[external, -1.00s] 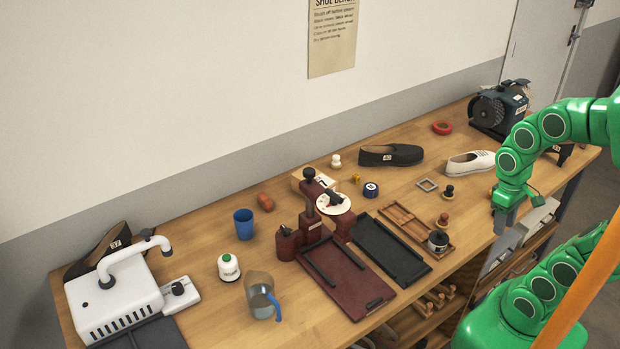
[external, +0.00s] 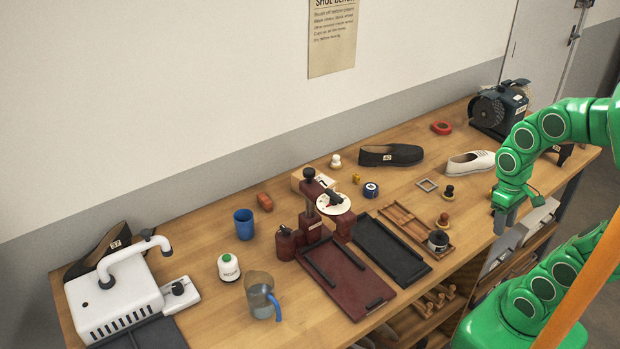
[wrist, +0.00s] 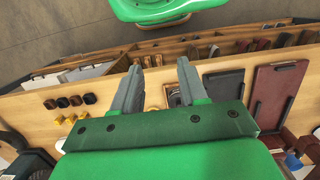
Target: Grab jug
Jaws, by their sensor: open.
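The jug (external: 259,294) is a clear, greyish pitcher with a blue handle. It stands upright near the front edge of the bench, left of the dark red press, in the external view. Its handle faces the front right. My gripper (external: 506,217) hangs over the right front part of the bench, far to the right of the jug. In the wrist view my gripper (wrist: 157,88) shows two grey fingers, apart, with nothing between them. I cannot make out the jug in the wrist view.
The dark red press (external: 345,277), a black tray (external: 390,250) and a wooden tray (external: 405,222) lie between my gripper and the jug. A white machine (external: 115,298) stands at the left.

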